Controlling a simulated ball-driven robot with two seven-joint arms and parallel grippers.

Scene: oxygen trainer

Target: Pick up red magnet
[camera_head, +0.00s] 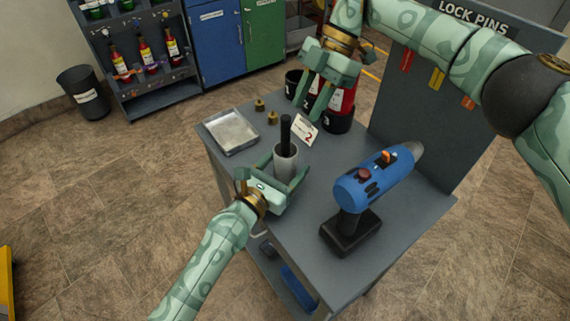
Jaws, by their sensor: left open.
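I cannot pick out a red magnet for certain. A red and black canister (341,107) stands at the back of the grey table, partly behind my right gripper. My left gripper (287,177) is open, with its fingers on either side of a light grey cup (286,163). A black rod (285,133) stands upright in the cup. Whether the fingers touch the cup is unclear. My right gripper (312,106) hangs in front of the dark canisters, its fingers apart with nothing visible held.
The grey table (310,257) also bears a blue drill (375,183) on the right, a metal tray (232,132), brass pieces (272,117) and a card marked 2 (306,130). A LOCK PINS panel (420,115) rises at the back right.

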